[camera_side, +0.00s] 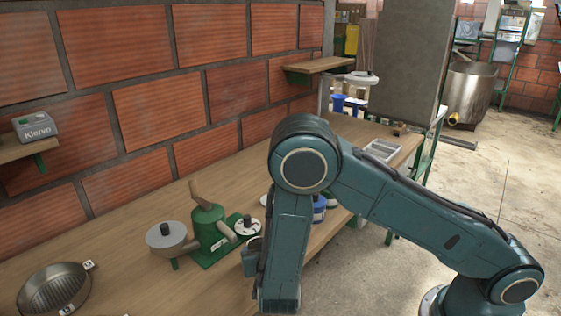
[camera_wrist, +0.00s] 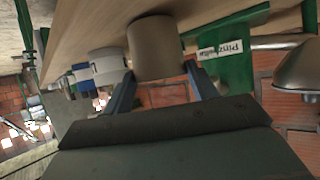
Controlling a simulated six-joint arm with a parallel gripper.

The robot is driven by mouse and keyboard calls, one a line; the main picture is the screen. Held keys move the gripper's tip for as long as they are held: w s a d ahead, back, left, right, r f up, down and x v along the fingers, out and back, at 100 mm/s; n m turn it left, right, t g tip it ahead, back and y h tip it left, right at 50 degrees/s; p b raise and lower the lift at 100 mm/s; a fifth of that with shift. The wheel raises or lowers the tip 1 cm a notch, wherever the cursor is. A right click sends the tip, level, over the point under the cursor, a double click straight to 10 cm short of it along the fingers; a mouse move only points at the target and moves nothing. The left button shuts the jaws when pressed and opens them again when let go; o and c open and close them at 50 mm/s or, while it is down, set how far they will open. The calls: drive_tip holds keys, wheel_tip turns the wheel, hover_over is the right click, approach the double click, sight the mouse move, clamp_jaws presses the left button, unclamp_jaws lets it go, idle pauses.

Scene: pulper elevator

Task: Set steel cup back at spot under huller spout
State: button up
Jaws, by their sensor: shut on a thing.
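The steel cup (camera_wrist: 155,48) sits between the two fingers of my gripper (camera_wrist: 158,85) in the wrist view, and the gripper is shut on it. In the side view a small part of the cup (camera_side: 255,243) shows beside my arm, and my gripper (camera_side: 250,260) is mostly hidden by the arm. The green huller (camera_side: 208,222) stands on the bench, just left of the cup in the side view. Its green base (camera_wrist: 238,62) with a white label shows right of the cup in the wrist view. The spot under the spout cannot be made out clearly.
A blue-and-white container (camera_side: 319,208) is behind my arm. A grey tray (camera_side: 381,150) lies at the far end. The brick wall borders the bench.

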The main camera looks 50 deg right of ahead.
drive_tip(key=shift+w+a, duration=2.15)
drive_tip(key=shift+w, duration=0.05)
drive_tip(key=o, duration=1.2)
drive_tip(key=v, duration=1.4)
drive_tip(key=shift+w+d, duration=0.1)
